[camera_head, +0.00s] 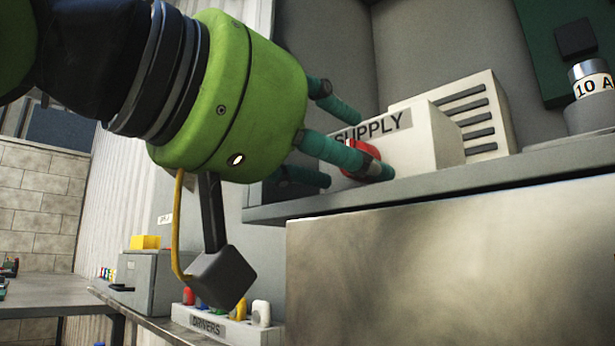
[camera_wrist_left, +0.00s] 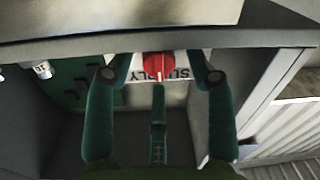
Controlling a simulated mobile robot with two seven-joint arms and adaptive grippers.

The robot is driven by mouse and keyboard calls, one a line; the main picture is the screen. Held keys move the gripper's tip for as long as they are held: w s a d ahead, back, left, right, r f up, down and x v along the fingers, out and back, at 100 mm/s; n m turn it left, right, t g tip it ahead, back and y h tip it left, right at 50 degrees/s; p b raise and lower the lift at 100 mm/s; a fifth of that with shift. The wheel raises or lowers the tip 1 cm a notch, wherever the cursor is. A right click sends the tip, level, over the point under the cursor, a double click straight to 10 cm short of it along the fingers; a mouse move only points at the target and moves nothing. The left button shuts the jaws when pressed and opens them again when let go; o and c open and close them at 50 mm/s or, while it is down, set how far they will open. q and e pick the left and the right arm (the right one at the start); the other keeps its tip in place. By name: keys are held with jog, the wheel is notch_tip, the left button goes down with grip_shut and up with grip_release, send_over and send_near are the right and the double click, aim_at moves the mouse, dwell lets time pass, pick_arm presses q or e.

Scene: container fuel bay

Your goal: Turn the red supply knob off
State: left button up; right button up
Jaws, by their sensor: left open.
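The red supply knob (camera_head: 359,160) is on the front of a white box (camera_head: 436,138) marked SUPPLY, standing on a grey shelf. My left gripper (camera_head: 352,135) reaches in from the left, close to the knob, and its fingers hide part of it in the head view. The fingers are open, with a visible gap on each side of the knob. My right gripper is in neither view.
The shelf edge (camera_head: 440,191) runs just under the knob and fingers. A vented unit joins the box on the right, and a cylinder marked 10 A (camera_head: 591,95) stands farther right. Below left are a DRIVERS rack (camera_head: 235,330) and a yellow block (camera_head: 145,242).

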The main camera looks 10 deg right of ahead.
pick_arm(q)
grip_shut()
jog(key=shift+r+n, duration=0.1)
jog(key=shift+n, duration=0.2)
jog(key=shift+a+r+n, duration=0.1)
jog(key=shift+n, duration=1.1)
jog(key=shift+w+n+p, duration=0.1)
jog(key=shift+n+p, duration=0.2)
jog(key=shift+n, duration=1.7)
